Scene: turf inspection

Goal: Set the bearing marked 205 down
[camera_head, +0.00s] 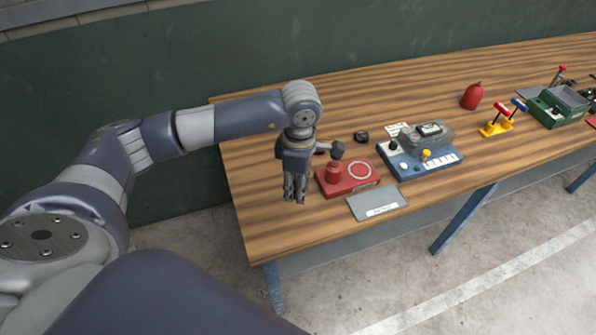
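My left gripper (295,198) hangs fingers down over the left end of the wooden table, left of a red block (347,186). Its two fingers are close together; I cannot tell whether they are shut or have a thin thing between them. No bearing shows clearly in them. A small dark round piece (361,136) lies on the table behind the red block; it could be a bearing, but no marking is readable. The red block has a pale ring on top and a red cylinder (333,172) at its left. My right gripper is out of view.
A grey plate (378,203) with a label lies at the table's (268,225) front edge. Right of the red block is a blue panel (420,163) with knobs. Farther right are a red bottle-shaped thing (472,96), a yellow stand (496,128) and a green box (552,115). The left table end is bare.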

